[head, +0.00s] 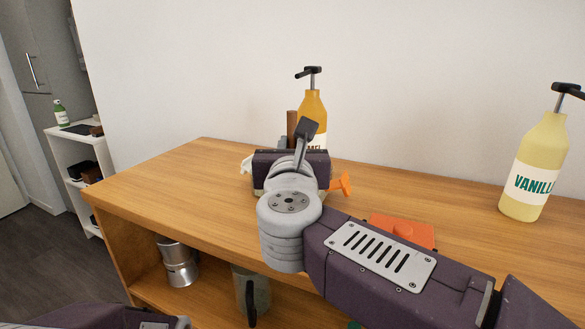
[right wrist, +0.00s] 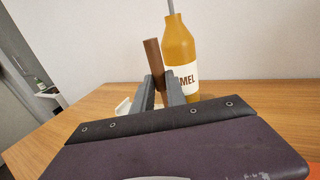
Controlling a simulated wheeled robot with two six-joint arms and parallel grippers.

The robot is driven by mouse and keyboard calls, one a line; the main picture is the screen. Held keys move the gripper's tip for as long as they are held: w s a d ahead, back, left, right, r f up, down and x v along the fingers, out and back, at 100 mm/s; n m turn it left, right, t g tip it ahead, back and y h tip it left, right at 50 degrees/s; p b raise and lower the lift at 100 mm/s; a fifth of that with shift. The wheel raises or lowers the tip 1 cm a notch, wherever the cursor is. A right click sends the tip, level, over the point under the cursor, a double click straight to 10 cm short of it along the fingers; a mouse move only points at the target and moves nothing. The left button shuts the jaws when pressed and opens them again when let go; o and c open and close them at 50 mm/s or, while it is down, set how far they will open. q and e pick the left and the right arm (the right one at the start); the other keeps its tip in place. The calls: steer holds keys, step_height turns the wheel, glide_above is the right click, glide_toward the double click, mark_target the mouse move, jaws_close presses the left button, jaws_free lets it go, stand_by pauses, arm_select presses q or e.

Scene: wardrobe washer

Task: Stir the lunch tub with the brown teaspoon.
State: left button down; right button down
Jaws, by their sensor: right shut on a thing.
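The brown teaspoon (right wrist: 152,58) shows as an upright, slightly tilted brown handle between the grey fingers of my right gripper (right wrist: 160,88), which is shut on it. In the head view the handle (head: 292,124) rises behind my right wrist. The spoon's lower end is hidden. A pale, whitish thing (head: 246,164), perhaps the lunch tub's rim, shows beside the gripper. It also shows in the right wrist view (right wrist: 123,106), mostly hidden by my gripper. I cannot tell whether the spoon is inside it. My left gripper is not in view.
A caramel pump bottle (head: 313,105) stands close behind the gripper. A vanilla pump bottle (head: 537,170) stands at the right. An orange box-like thing (head: 402,230) and an orange piece (head: 342,184) lie near my right arm. The wooden counter's left end (head: 165,175) is clear.

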steer(key=shift+s+r+p, duration=0.1)
steer(key=shift+r+p, duration=2.6)
steer(key=shift+r, duration=0.55)
step_height(320, 180, up, 5)
steer(key=p, duration=0.4)
glide_above(292, 109)
steer(key=s, duration=0.2)
steer(key=shift+w, duration=0.15)
steer(key=shift+f, duration=0.1)
step_height(292, 109, down, 11)
steer(key=b, duration=0.9)
steer(key=shift+r, duration=0.25)
